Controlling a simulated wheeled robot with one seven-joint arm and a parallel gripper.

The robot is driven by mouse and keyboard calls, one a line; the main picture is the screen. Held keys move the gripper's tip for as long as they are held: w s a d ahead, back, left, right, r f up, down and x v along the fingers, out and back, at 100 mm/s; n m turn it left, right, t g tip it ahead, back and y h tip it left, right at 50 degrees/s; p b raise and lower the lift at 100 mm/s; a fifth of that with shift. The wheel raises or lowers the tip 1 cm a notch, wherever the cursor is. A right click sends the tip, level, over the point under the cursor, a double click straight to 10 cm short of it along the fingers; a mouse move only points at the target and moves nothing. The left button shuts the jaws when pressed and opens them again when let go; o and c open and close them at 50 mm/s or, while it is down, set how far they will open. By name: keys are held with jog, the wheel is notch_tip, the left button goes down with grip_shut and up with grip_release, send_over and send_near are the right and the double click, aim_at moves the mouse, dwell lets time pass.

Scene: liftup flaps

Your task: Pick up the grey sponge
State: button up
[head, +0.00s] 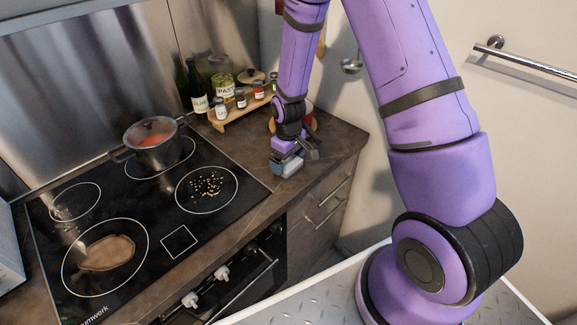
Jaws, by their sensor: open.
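The grey sponge (286,166) appears as a small blue-grey block on the dark countertop (328,137), right of the stove and close to the counter's front edge. My gripper (296,158) points down right over it. Its fingers are open and look to be at or around the sponge, but I cannot tell whether they touch it. The gripper hides part of the sponge.
A pot (152,145) with red contents stands on the black stove (150,210). A wooden rack (238,112) with jars and bottles stands at the back. Cabinet handles (323,217) stick out below.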

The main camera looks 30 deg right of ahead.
jog(key=shift+f, duration=1)
jog(key=c, duration=0.6)
jog(key=shift+r, duration=0.2)
